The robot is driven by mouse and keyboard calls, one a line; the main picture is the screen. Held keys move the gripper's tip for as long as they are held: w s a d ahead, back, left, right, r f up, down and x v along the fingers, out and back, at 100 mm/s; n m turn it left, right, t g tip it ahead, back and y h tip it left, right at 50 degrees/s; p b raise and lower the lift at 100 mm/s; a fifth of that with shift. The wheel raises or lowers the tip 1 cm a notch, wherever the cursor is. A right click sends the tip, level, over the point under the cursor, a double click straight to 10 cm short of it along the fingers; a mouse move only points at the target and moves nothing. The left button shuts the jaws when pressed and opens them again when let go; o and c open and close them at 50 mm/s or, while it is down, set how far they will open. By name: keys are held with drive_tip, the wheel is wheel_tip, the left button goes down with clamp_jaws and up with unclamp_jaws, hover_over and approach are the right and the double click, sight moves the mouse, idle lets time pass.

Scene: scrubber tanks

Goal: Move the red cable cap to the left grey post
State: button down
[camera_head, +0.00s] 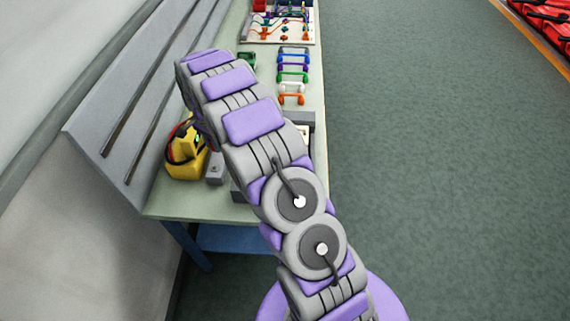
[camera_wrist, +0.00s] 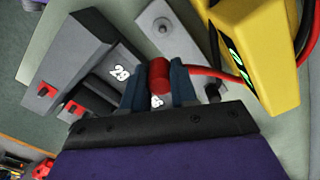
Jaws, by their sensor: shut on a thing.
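In the wrist view my gripper (camera_wrist: 158,85) is shut on the red cable cap (camera_wrist: 160,75), which sits between its two dark blue fingers. A red cable (camera_wrist: 220,72) runs from the cap to the right, towards a yellow device (camera_wrist: 255,50) with green lit digits. A light grey plate (camera_wrist: 180,45) lies behind the cap. It bears a small grey post (camera_wrist: 162,23) at its upper end, and a dark stub (camera_wrist: 212,92) shows near its lower end. I cannot tell which post is the left one. In the head view my arm hides the gripper and cap.
A large grey block (camera_wrist: 75,45) with red parts stands left of my fingers, close by. In the head view the yellow device (camera_head: 186,160) stands at the bench's near left. Coloured handles (camera_head: 292,75) and a wiring board (camera_head: 280,27) lie farther back.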

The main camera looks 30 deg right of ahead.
sight(213, 166)
drive_tip(key=shift+d, duration=0.1)
drive_tip(key=shift+a+f, duration=0.1)
drive_tip(key=shift+a, duration=0.55)
drive_tip(key=shift+a+f, duration=0.4)
drive_tip(key=shift+f, duration=0.45)
drive_tip(key=shift+d+f, duration=0.8)
drive_tip(key=shift+f, duration=0.1)
drive_tip(key=shift+d+f, duration=0.1)
drive_tip(key=shift+f, duration=0.5)
drive_tip(key=shift+a+f, duration=0.75)
drive_tip(key=shift+f, duration=0.3)
drive_tip(key=shift+d, duration=0.55)
drive_tip(key=shift+a+f, duration=0.15)
drive_tip(key=shift+a, duration=1)
drive_tip(key=shift+d, duration=0.15)
